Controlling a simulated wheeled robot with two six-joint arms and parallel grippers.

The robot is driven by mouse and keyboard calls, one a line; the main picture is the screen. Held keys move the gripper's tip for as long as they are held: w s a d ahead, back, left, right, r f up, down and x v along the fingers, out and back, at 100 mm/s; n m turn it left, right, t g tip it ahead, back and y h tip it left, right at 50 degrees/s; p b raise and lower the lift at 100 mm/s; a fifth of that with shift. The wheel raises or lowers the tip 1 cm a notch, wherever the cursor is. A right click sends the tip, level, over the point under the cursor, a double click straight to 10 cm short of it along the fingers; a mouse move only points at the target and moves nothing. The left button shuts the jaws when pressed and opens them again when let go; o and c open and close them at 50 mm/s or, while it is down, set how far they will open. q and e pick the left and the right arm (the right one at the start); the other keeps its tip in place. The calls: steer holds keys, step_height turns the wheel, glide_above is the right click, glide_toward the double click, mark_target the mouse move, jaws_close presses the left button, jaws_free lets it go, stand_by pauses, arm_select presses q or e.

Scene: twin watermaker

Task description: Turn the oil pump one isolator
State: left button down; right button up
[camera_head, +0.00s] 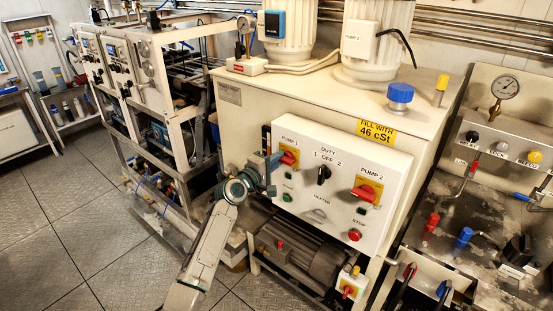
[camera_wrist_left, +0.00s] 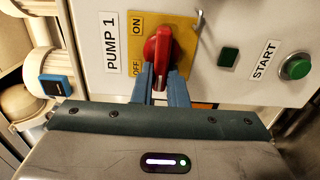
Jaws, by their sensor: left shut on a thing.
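The pump one isolator is a red rotary handle (camera_head: 289,158) on a yellow plate under the PUMP 1 label, at the upper left of the white control panel (camera_head: 330,215). In the left wrist view the red handle (camera_wrist_left: 162,48) sits on the yellow plate (camera_wrist_left: 188,32) marked ON and OFF. My left gripper (camera_head: 274,160) reaches the panel from the left. Its blue-grey fingers (camera_wrist_left: 161,82) are shut on the near end of the red handle. The fingers hide part of the plate. My right gripper is not in view.
The panel also carries a black duty switch (camera_head: 324,173), a red pump two isolator (camera_head: 367,192), a green button (camera_head: 287,197) and a red stop button (camera_head: 354,235). A motor (camera_head: 305,252) sits below. Open floor (camera_head: 50,230) lies to the left.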

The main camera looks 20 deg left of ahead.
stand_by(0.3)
arm_select(q)
steer(key=c, duration=1.4)
jaws_free()
steer(key=shift+c, duration=0.2)
steer(key=b+v, duration=0.2)
steer(key=v, duration=0.8)
steer(key=shift+s, duration=0.35)
steer(key=shift+a+f, duration=0.1)
steer(key=shift+a, duration=0.1)
